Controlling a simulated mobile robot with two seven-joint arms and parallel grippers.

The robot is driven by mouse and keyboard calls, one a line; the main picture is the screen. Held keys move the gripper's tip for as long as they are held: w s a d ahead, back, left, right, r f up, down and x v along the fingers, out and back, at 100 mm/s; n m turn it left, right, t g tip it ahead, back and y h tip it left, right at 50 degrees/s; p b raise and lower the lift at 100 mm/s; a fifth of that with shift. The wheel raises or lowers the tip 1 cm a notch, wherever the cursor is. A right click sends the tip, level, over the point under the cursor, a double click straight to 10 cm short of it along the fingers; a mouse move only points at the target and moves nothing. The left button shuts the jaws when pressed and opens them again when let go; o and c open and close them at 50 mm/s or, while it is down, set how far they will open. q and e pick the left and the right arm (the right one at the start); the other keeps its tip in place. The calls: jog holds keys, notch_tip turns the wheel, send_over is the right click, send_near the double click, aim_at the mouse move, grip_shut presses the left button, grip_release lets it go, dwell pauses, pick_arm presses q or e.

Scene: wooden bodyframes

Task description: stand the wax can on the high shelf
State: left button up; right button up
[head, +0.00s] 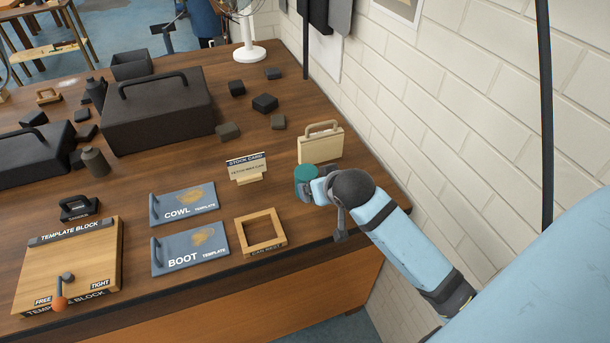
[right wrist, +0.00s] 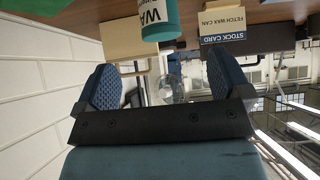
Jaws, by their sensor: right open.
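The wax can (head: 304,174), with a teal lid, stands on the workbench in front of a pale case. In the right wrist view, which is upside down, the teal can (right wrist: 160,22) shows a white label starting "WA" and is cut by the top edge. My right gripper (head: 319,190) is right beside the can in the head view, its fingers mostly hidden by the wrist. In the right wrist view its two blue pads (right wrist: 165,78) are spread with nothing between them. I see no high shelf. My left gripper is not in view.
The pale handled case (head: 320,145) stands behind the can, and a stock card (head: 246,169) reading "fetch wax can" is to its left. A square wooden can nest (head: 260,232) lies in front. Blue template boards (head: 190,247) lie further left. A brick wall (head: 450,110) bounds the right.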

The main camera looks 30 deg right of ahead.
aim_at(306, 177)
jog(key=x, duration=0.5)
jog(key=r+x, duration=0.1)
jog(key=x, duration=0.1)
jog(key=shift+w+d+f, duration=0.2)
jog(key=shift+w+d, duration=0.1)
jog(key=shift+w, duration=0.35)
jog(key=shift+p+x, duration=0.6)
jog(key=shift+x, duration=2.4)
jog(key=shift+r, duration=0.15)
jog(key=c, duration=1.2)
